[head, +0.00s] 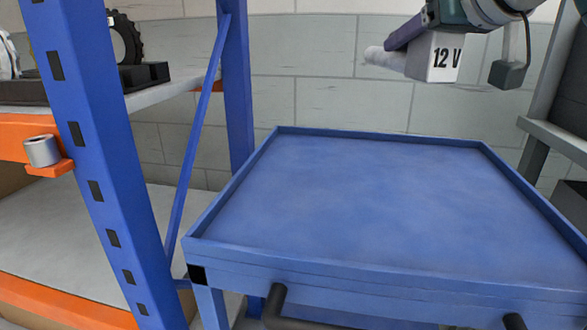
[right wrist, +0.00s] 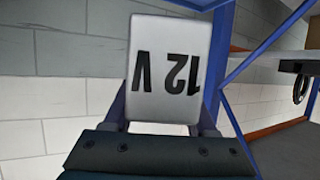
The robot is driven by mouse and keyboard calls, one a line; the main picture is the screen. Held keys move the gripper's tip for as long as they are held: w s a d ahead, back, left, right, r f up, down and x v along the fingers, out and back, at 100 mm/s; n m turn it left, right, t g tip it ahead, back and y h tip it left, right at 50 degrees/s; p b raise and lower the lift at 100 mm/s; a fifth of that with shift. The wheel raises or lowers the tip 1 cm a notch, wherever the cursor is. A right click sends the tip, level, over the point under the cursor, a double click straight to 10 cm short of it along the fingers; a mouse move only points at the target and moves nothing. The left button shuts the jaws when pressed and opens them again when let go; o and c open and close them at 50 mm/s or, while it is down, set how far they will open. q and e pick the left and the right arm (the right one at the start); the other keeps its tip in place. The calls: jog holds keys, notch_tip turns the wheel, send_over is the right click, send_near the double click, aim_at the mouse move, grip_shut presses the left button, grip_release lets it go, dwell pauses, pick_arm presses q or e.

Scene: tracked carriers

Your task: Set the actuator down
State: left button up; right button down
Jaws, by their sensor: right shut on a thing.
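The actuator (head: 445,58) is a white block marked "12 V" with a pale rod pointing left, at the upper right of the head view. My right gripper (head: 425,28) is shut on it and holds it in the air, above the level of the blue cart top (head: 370,200). In the right wrist view the actuator (right wrist: 167,70) sits between the two fingers of the gripper (right wrist: 165,122), its lettering upside down. A small grey block (head: 508,75) hangs on a dark cord beside the actuator. My left gripper is not in view.
The cart top is empty, with a low raised rim and dark handle parts (head: 275,300) at the front. A blue-post rack (head: 95,170) with orange beams stands close on the left, holding a black toothed wheel (head: 125,40). Grey shelving (head: 555,140) stands at the right.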

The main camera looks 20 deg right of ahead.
notch_tip(320, 180, down, 15)
jog(key=b, duration=0.5)
jog(key=shift+s+f, duration=0.15)
jog(key=shift+f+b, duration=1.15)
jog(key=shift+f, duration=1.15)
jog(key=shift+c, duration=1)
grip_release()
jog(key=shift+f, duration=0.1)
